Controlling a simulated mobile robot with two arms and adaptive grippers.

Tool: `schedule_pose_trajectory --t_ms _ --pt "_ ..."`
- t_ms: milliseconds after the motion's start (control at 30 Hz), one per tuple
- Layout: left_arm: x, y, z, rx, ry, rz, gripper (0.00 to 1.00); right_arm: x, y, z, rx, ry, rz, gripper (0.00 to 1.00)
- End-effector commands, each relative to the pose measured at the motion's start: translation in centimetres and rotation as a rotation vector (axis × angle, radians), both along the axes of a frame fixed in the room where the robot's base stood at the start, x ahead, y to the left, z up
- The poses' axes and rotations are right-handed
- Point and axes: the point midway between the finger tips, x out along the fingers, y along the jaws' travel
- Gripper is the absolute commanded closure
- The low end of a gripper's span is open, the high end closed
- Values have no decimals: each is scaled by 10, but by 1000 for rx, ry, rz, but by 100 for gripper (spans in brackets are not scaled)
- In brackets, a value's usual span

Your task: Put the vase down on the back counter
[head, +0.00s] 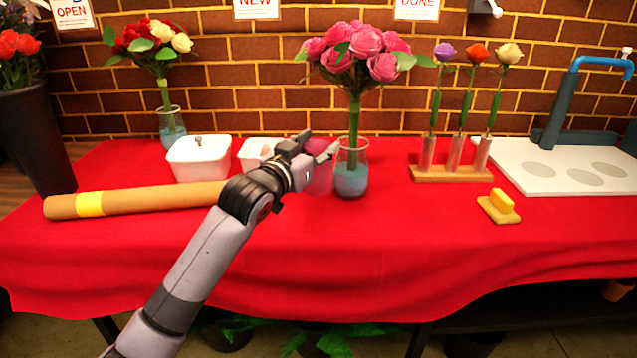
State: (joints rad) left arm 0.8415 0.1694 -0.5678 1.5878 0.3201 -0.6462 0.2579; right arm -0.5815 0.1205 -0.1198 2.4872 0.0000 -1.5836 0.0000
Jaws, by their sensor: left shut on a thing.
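A pink, see-through vase (319,181) is near the middle of the red-covered counter (330,235). My left gripper (321,145) reaches in from the left and is shut on its upper part, one finger on each side. The hand hides part of the vase's left side. The vase looks upright and empty. Its base is near the counter top; I cannot tell whether it touches. My right gripper is not in view.
A glass vase of pink roses (352,183) stands close at its right. A lidded white box (199,158) and a brown roll (150,199) lie left. A wooden flower rack (452,174) and yellow-topped block (500,205) are right. The counter's front middle is clear.

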Motion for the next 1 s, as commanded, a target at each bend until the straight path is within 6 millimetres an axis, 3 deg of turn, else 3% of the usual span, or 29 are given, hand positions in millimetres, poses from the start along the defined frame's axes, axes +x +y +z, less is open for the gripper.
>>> schedule_pose_trajectory --t_ms 100,367,600,967,1000 --pt "0 0 -19 -3 -5 -1 100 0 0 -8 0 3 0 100" --pt "0 0 -35 -3 -7 -1 100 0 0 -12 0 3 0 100" --pt "0 0 -69 -2 -5 -1 100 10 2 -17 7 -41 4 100" --pt "0 0 -71 -2 -6 -1 100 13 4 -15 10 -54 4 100" --pt "0 0 -74 0 -1 0 52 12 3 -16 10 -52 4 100"
